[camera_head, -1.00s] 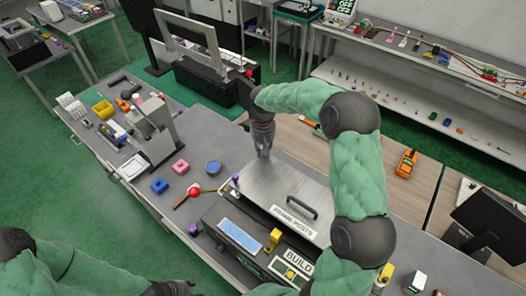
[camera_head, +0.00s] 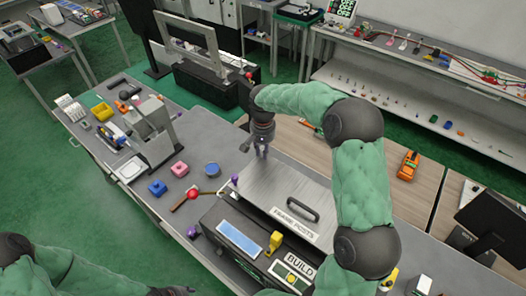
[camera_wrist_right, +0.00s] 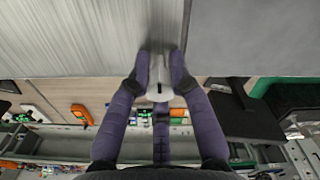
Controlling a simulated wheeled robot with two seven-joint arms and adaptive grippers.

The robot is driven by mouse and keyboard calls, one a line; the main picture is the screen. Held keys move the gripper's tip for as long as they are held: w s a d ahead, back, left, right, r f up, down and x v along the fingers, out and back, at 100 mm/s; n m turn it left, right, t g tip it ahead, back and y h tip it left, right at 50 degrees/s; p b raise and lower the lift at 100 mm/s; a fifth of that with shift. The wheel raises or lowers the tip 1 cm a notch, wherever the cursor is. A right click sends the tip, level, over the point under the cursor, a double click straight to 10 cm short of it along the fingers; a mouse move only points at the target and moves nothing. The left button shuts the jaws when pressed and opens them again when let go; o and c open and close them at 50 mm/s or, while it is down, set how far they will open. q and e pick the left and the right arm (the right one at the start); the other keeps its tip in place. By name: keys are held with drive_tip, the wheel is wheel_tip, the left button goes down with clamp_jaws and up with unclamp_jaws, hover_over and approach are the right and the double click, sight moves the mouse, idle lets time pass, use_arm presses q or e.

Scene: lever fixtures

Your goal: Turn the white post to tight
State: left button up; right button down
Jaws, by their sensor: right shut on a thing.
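The white post (camera_wrist_right: 158,88) shows in the right wrist view as a pale block with a dark slot, between the two purple fingertips. My right gripper (camera_wrist_right: 158,75) is shut on it. In the head view the right gripper (camera_head: 262,155) points down at the far left corner of the grey panel labelled "FRAME POSTS" (camera_head: 270,188). There the fingers mostly hide the post, and I cannot read any tightness mark. My left gripper (camera_head: 175,291) is barely in view at the bottom edge; its fingers cannot be made out.
A black handle (camera_head: 303,209) stands on the panel. A BUILD box (camera_head: 290,275) stands in front.

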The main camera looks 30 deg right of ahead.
idle(0.4)
drive_tip(key=c, duration=1.1)
unclamp_jaws()
drive_tip(key=shift+r, duration=0.1)
wheel_tip(320, 180, up, 12)
